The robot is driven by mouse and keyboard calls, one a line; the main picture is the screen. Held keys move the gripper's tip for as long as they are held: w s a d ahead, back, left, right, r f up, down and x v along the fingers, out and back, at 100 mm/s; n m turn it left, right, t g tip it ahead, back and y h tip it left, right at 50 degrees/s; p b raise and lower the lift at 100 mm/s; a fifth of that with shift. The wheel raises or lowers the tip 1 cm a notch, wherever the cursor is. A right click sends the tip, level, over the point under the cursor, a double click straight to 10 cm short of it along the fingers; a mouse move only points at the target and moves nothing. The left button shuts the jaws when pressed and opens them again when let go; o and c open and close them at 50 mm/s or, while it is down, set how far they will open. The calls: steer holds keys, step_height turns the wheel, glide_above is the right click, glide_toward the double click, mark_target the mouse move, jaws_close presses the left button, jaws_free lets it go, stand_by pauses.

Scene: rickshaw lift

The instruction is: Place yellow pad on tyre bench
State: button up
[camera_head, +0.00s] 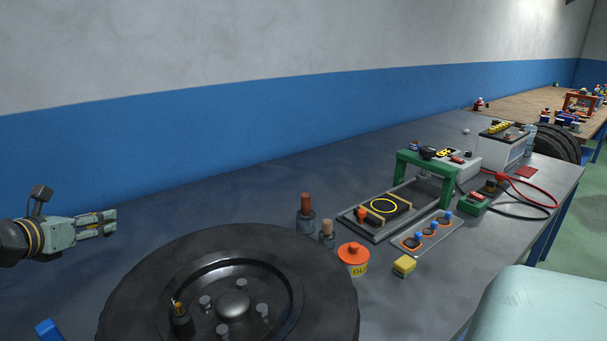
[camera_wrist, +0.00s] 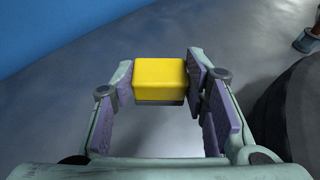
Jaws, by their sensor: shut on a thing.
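My gripper (camera_head: 108,222) is at the far left in the head view, over the grey bench (camera_head: 430,320) and to the left of the tyre. In the wrist view, my gripper (camera_wrist: 160,85) is shut on a yellow pad (camera_wrist: 160,75), a block with a darker lower edge, held between the purple finger pads. The held pad cannot be made out in the head view. The black tyre (camera_head: 130,300) lies flat on the bench, and its dark edge shows at right in the wrist view (camera_wrist: 290,110).
Two brown-handled items (camera_head: 306,212) stand behind the tyre. A tray with a green frame (camera_head: 425,165), a battery (camera_head: 502,145) and cables are farther right. The bench's back left is clear.

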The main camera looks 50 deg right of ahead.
mark_target(113, 273)
steer(key=shift+w+f, duration=0.4)
steer(key=shift+w, duration=0.1)
steer(key=shift+s, duration=0.15)
step_height(113, 273, down, 10)
steer(key=p, duration=0.3)
steer(key=shift+r, duration=0.1)
steer(key=shift+f, duration=0.25)
steer(key=o, duration=1.1)
steer(key=shift+r, duration=0.1)
